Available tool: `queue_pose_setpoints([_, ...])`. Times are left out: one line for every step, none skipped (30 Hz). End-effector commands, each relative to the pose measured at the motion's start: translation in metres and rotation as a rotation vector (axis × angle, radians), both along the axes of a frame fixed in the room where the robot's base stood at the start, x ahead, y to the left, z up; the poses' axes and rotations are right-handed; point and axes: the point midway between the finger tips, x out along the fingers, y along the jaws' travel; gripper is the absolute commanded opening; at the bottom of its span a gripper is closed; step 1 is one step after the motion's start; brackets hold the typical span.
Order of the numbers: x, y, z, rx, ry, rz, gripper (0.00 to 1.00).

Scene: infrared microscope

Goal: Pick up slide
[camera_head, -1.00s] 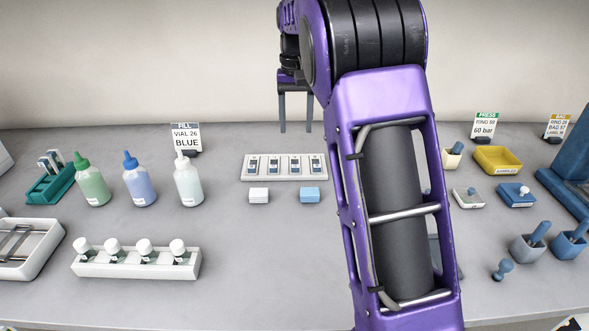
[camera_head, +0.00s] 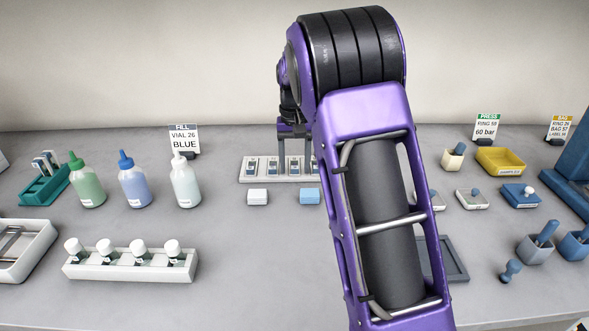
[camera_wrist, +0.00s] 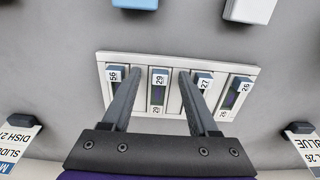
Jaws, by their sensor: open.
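The white slide rack (camera_head: 262,179) lies at the back middle of the bench and holds several dark slides with white labels in a row. It also shows in the wrist view (camera_wrist: 252,71). There, the slide marked 29 (camera_wrist: 158,95) lies between the fingers of my open gripper (camera_wrist: 159,74). The slide marked 27 (camera_wrist: 203,82) is beside the right finger, and the slide marked 26 (camera_wrist: 236,92) is farther right. In the head view my empty gripper (camera_head: 295,150) points down at the rack. Its exact height is hard to tell.
A white box (camera_head: 258,197) and a blue box (camera_head: 310,196) stand just in front of the rack. Bottles (camera_head: 135,182) and a vial rack (camera_head: 130,271) are to the left. Bowls, a yellow tray (camera_head: 501,160) and a blue machine (camera_head: 572,170) are to the right.

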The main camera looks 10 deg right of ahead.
Motion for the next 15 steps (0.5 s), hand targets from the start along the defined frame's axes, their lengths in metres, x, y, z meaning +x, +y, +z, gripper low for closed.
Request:
queue_pose_setpoints([0.0001, 0.0, 0.0004, 0.0, 0.0, 0.0, 0.6])
queue_pose_setpoints([0.0001, 0.0, 0.0004, 0.0, 0.0, 0.0, 0.6])
queue_pose_setpoints([0.0001, 0.0, 0.0004, 0.0, 0.0, 0.0, 0.6])
queue_pose_setpoints([0.0001, 0.0, 0.0004, 0.0, 0.0, 0.0, 0.55])
queue_pose_setpoints([0.0001, 0.0, 0.0005, 0.0, 0.0, 0.0, 0.49])
queue_pose_setpoints([0.0001, -0.0001, 0.0005, 0.0, 0.0, 0.0, 0.42])
queue_pose_setpoints([0.0001, 0.0, 0.0005, 0.0, 0.0, 0.0, 0.37])
queue_pose_setpoints([0.0001, -0.0001, 0.0005, 0.0, 0.0, 0.0, 0.31])
queue_pose_setpoints([0.0001, -0.0001, 0.0006, 0.0, 0.0, 0.0, 0.24])
queue_pose_setpoints([0.0002, -0.0001, 0.0006, 0.0, 0.0, 0.0, 0.19])
queue_pose_setpoints([0.0002, -0.0001, 0.0006, 0.0, 0.0, 0.0, 0.13])
queue_pose_setpoints([0.0002, -0.0001, 0.0006, 0.0, 0.0, 0.0, 0.06])
queue_pose_setpoints([0.0002, -0.0001, 0.0006, 0.0, 0.0, 0.0, 0.01])
queue_pose_setpoints([0.0002, -0.0001, 0.0006, 0.0, 0.0, 0.0, 0.0])
queue_pose_setpoints([0.0002, -0.0001, 0.0006, 0.0, 0.0, 0.0, 0.0])
